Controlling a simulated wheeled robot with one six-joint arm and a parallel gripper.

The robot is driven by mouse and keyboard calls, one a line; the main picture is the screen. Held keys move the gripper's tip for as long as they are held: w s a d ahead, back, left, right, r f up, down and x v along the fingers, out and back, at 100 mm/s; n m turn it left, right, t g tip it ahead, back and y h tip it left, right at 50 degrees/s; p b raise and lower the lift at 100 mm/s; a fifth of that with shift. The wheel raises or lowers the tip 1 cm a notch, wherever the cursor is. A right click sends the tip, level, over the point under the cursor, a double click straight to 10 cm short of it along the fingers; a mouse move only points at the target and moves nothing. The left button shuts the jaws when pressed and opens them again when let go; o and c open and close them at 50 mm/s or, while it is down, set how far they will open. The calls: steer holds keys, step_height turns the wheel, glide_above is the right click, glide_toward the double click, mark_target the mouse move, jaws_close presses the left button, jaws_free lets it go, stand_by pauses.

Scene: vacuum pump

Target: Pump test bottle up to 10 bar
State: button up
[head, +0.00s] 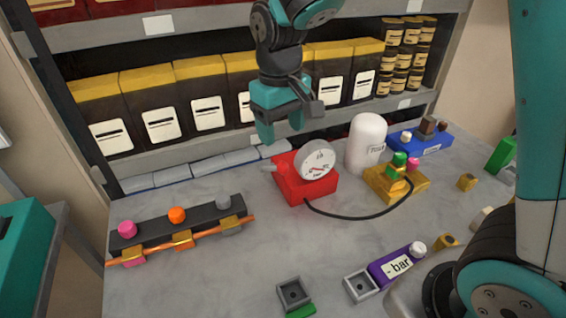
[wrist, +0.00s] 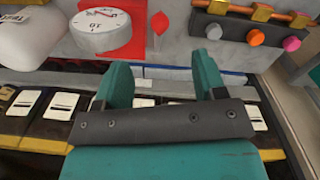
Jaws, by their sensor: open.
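A round white gauge (head: 315,160) with a dark scale sits on a red block (head: 295,190) on the bench; the dial also shows in the wrist view (wrist: 101,30). A small red lever (head: 281,168) sticks out from the block's left side; its red tip shows in the wrist view (wrist: 160,22). A white labelled bottle (head: 366,140) stands upright right of the gauge. My gripper (head: 288,122) is open and empty, above and behind the red block.
A dark rail (head: 180,226) with pink, orange and grey knobs lies at left. A purple "- bar" block (head: 395,267) and grey square sockets (head: 293,292) are in front. A blue block (head: 420,142) is at back right. Shelves of black-and-yellow boxes (head: 205,95) stand behind. The middle front is clear.

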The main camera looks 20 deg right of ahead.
mark_target(283, 161)
step_height(283, 161, down, 10)
steer(key=shift+d+r+p, duration=0.15)
steer(key=shift+r+p, duration=0.05)
steer(key=shift+p, duration=0.1)
jaws_close()
